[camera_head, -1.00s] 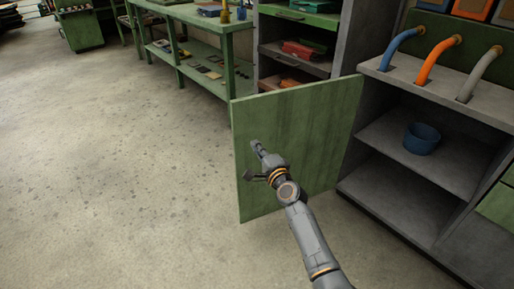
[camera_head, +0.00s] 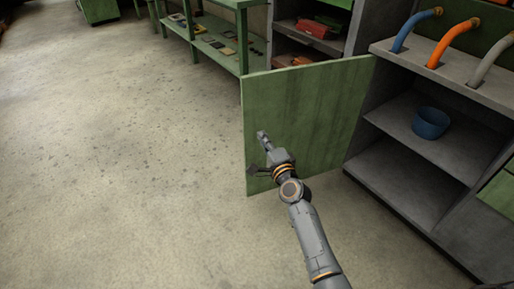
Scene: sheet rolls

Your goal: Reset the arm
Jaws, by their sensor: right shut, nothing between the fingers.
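My right arm (camera_head: 309,237) comes in from the bottom right and reaches up and to the left. My right gripper (camera_head: 259,152) is shut and empty, in front of the open green cabinet door (camera_head: 310,110). I cannot tell whether it touches the door. My left gripper is not in view.
The cabinet (camera_head: 408,185) stands open at the right, with a blue bowl (camera_head: 430,122) on its upper shelf. Blue, orange (camera_head: 449,45) and grey hoses stand on its top. A green workbench (camera_head: 242,45) is at the back. The concrete floor (camera_head: 110,180) at the left is clear.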

